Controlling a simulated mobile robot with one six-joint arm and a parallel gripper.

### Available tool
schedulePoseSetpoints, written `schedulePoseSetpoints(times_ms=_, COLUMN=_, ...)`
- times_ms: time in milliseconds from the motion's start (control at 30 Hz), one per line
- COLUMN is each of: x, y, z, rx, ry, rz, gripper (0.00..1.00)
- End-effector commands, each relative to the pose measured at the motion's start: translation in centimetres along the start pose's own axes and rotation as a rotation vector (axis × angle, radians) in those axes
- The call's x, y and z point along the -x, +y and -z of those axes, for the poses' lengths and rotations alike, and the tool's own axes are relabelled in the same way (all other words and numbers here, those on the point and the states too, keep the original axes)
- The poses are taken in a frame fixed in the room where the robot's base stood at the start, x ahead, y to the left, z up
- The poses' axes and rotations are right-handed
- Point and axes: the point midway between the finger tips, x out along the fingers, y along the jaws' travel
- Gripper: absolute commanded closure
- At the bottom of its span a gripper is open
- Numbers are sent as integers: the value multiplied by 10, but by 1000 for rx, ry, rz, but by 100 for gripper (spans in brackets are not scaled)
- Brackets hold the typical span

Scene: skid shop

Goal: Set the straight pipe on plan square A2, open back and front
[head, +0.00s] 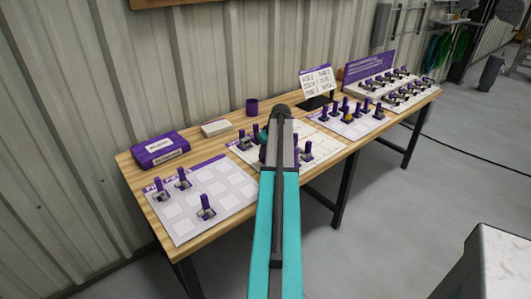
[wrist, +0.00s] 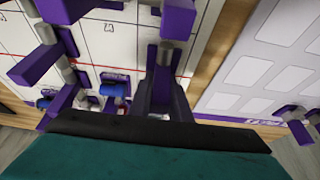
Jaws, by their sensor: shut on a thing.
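My gripper (wrist: 164,95) is shut on a purple-and-grey piece, the straight pipe (wrist: 165,57), above the right edge of the plan sheet in the wrist view. The pipe's lower side and open ends cannot be made out. In the head view my own arm hides the gripper and the pipe. The white plan sheet (head: 327,149) with its grid lies mid-table, partly behind my arm. It fills the left of the wrist view (wrist: 112,45). Several purple-posted pieces stand on it, one left of my arm (head: 244,141) and others right of it (head: 307,152). Square A2's label is not readable.
A parts sheet (head: 229,186) with three pieces lies left of the plan. A purple box (head: 160,149), a white block (head: 216,127) and a purple cup (head: 252,107) stand behind. Right are a crowded sheet (head: 347,130), a sign card (head: 317,82) and a rack (head: 372,87).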

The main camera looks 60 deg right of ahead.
Motion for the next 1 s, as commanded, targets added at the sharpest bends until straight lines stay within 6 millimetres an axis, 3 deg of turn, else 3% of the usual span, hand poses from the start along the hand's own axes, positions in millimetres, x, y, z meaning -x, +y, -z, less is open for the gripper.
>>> schedulePoseSetpoints(times_ms=1000, x=-7, y=0, z=-2, rx=0, ry=0, rz=0, gripper=100)
